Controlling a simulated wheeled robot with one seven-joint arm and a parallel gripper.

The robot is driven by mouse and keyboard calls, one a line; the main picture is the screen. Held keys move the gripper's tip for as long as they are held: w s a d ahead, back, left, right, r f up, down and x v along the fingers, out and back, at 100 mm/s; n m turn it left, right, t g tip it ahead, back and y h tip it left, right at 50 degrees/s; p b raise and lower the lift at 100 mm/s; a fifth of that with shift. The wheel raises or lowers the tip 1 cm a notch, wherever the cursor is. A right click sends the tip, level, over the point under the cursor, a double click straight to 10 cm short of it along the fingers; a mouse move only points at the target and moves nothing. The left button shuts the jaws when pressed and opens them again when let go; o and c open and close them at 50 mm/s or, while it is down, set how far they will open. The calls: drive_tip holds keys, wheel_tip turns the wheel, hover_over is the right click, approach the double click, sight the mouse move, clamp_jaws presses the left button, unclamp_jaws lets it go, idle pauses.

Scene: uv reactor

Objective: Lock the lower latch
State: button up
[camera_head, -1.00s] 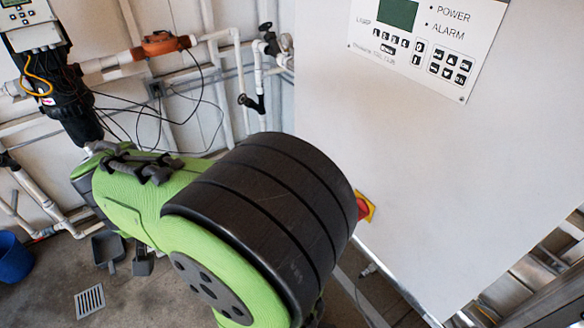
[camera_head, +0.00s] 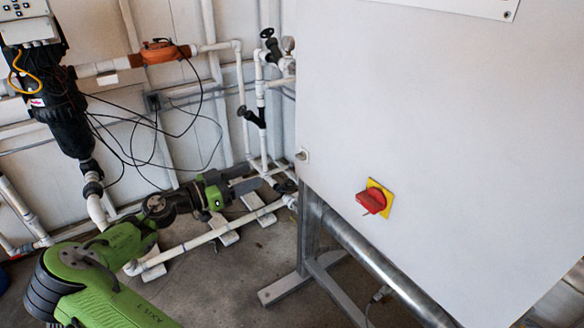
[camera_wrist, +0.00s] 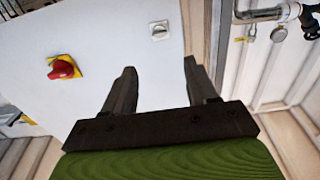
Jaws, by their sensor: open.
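The lower latch (camera_head: 303,155) is a small grey fitting near the left edge of the white cabinet front, above its lower corner in the head view. In the wrist view the latch (camera_wrist: 159,30) is a small knob on a pale square plate, ahead of my fingertips and between them in line. My gripper (camera_head: 252,176) is to the left of the cabinet in the head view. The wrist view shows my gripper (camera_wrist: 160,68) open and empty, with dark fingers apart and not touching the latch. Whether the latch is locked is too small to tell.
A red rotary switch (camera_head: 371,201) on a yellow plate sits on the cabinet (camera_head: 440,130), right of the latch. White pipes with valves (camera_head: 255,118) run along the wall behind my gripper. A metal stand (camera_head: 312,240) supports the cabinet. The floor (camera_head: 235,275) before it is clear.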

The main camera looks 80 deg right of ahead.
drive_tip(key=b+x, duration=0.2)
drive_tip(key=x, duration=1.2)
drive_tip(key=shift+a, duration=0.1)
drive_tip(key=c, duration=1.1)
drive_tip(key=shift+o, duration=0.2)
